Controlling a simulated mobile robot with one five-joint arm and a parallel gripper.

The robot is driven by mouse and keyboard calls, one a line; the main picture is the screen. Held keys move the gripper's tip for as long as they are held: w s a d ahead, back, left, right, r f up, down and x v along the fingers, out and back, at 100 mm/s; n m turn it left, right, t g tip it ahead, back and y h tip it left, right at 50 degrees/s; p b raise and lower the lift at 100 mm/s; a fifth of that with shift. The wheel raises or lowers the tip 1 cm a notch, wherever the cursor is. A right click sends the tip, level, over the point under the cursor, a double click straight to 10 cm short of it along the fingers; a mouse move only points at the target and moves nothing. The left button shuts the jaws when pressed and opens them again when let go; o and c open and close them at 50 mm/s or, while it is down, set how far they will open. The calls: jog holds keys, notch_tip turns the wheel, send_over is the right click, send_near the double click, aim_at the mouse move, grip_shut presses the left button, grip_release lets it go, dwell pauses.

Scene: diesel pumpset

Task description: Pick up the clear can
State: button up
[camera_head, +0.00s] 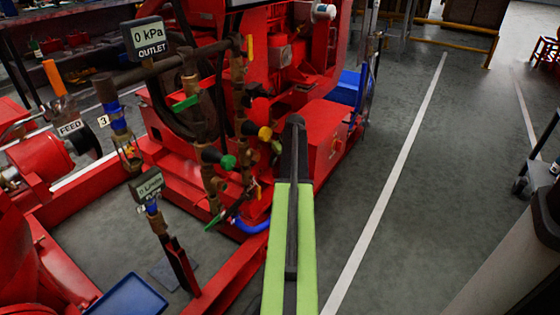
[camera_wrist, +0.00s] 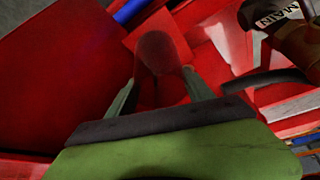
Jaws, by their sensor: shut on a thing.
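My gripper (camera_wrist: 161,78) shows in the wrist view with its two grey-green fingers on either side of a see-through can. The clear can (camera_wrist: 156,53) has a dark, rounded end facing up in the picture, and red surfaces show through it. The fingers are shut on its lower part. In the head view my green arm reaches forward toward the red pumpset (camera_head: 325,130); the fingers and the can cannot be made out there.
A pipe labelled MAIN (camera_wrist: 296,38) is close at the right of the wrist view. Valves and pipes with an OUTLET gauge (camera_head: 150,40) stand left of my arm. A blue tray (camera_head: 130,298) is at lower left. Grey floor (camera_head: 420,200) on the right is open.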

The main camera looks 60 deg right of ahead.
jog(key=shift+v, duration=0.8)
jog(key=s+a, duration=0.3)
jog(key=s, duration=0.5)
jog(key=s+a, duration=0.4)
jog(key=s, duration=0.4)
jog(key=w+d, duration=0.3)
jog(key=d, duration=0.4)
jog(key=shift+w+d+f+b, duration=0.15)
jog(key=shift+w+f+b, duration=0.15)
jog(key=shift+f, duration=0.2)
jog(key=w, duration=0.4)
jog(key=w+f+b, duration=0.1)
jog(key=w, duration=0.4)
jog(key=w+f+b, duration=0.1)
jog(key=w, duration=0.3)
jog(key=shift+w, duration=1.1)
